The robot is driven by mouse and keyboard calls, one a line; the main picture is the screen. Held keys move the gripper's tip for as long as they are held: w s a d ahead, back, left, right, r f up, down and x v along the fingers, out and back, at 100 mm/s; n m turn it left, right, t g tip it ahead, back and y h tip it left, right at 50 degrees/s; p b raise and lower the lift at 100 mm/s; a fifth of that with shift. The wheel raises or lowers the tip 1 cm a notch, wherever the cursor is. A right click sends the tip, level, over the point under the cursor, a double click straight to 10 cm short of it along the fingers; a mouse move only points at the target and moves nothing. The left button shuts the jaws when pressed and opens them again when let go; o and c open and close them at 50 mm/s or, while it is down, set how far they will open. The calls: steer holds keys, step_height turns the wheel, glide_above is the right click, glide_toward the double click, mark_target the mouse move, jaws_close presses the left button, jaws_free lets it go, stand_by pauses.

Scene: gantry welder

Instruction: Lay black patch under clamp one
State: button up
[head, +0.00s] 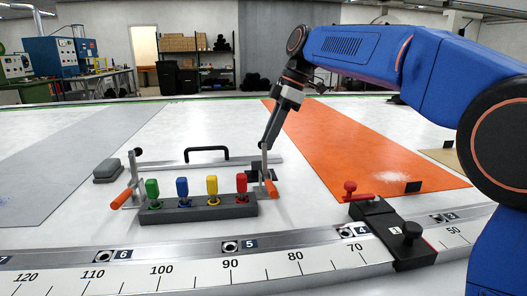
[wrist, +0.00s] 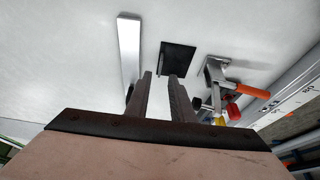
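My gripper (head: 267,146) points down beside the right-hand toggle clamp (head: 264,176), which has an orange handle. In the wrist view my gripper (wrist: 161,78) has its two dark fingers apart with nothing between them. A square black patch (wrist: 178,57) lies flat on the white surface just beyond the fingertips. The clamp (wrist: 216,75) stands to the right of the patch, apart from it. In the head view the patch is partly hidden behind the clamp. A second clamp (head: 131,184) with an orange handle stands at the left.
A dark block (head: 200,208) with green, blue, yellow and red-topped pieces stands between the clamps. A metal bar (wrist: 130,48) lies left of the patch. A numbered rail (head: 200,270) runs along the front.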

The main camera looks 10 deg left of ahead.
steer(key=v, duration=0.6)
steer(key=shift+s+d, duration=0.1)
